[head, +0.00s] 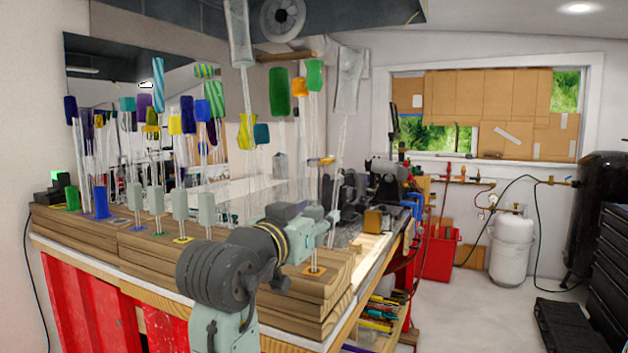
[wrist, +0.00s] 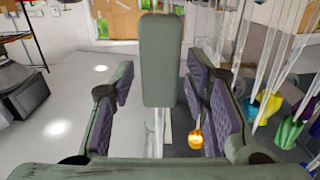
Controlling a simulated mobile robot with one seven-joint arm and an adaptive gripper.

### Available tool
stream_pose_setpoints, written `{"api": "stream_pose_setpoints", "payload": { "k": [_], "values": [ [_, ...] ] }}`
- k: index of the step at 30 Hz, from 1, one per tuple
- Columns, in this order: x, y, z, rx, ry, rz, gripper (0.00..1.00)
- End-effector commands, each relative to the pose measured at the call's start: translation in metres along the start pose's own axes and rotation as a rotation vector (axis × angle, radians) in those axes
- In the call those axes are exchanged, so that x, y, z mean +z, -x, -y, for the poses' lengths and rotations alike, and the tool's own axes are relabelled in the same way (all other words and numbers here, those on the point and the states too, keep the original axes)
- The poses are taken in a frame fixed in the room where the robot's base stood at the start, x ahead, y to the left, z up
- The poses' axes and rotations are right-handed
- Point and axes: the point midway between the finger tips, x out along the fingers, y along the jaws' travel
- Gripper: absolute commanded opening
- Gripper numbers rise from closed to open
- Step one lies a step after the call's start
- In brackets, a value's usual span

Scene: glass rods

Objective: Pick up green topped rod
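A rod with a grey-green block top stands upright between the two fingers of my gripper in the wrist view, its top (wrist: 162,60) in the middle. Gaps show between this top and the purple-padded fingers on both sides. My gripper (wrist: 161,88) is open. In the head view my gripper (head: 318,226) is at the right front of the bench, by a rod on a small orange-edged base, and partly hides it. Several similar grey-green tops (head: 204,190) stand in a row to the left. Bright green tops (head: 315,76) rise higher behind.
Tall clear rods with blue, purple and yellow tops (head: 175,125) crowd the left of the wooden blocks (head: 190,255). In the wrist view, coloured tops (wrist: 287,133) and clear rods stand close on the right. Open floor (head: 490,310) lies right of the bench.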

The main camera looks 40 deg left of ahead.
Motion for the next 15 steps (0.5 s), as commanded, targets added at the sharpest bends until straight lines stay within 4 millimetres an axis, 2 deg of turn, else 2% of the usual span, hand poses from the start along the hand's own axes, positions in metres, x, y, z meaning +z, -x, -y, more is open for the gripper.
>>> {"api": "stream_pose_setpoints", "payload": {
  "k": [2, 15],
  "values": [
    [-0.0002, 0.0002, 0.0000, 0.000, 0.000, 0.000, 0.35],
    [-0.0004, 0.0004, 0.0000, 0.000, 0.000, 0.000, 0.05]
  ]
}}
